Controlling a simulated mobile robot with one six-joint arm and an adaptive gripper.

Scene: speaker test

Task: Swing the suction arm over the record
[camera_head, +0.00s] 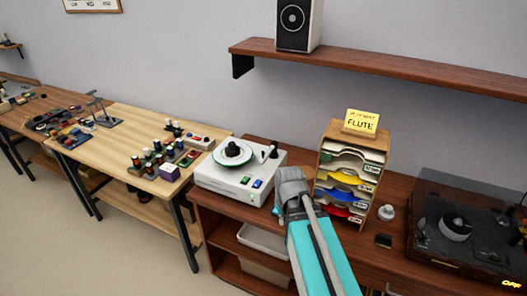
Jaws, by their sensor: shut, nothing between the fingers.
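A white record-cleaning machine (226,184) stands on the left end of the dark wooden cabinet. A small dark and white upright part, perhaps the suction arm (270,153), stands at the machine's right rear, to the side of the disc. My gripper (281,205) is at the machine's right front side, at the end of my teal arm. It is shut and empty; its fingertips are hard to make out, and I cannot tell whether it touches the machine.
A wooden sorter (352,167) with coloured sleeves and a yellow "FLUTE" card (361,121) stands close right of my gripper. A turntable (467,230) is at the far right. A workbench (123,122) with small items is left. A shelf (390,66) with a speaker (298,22) hangs above.

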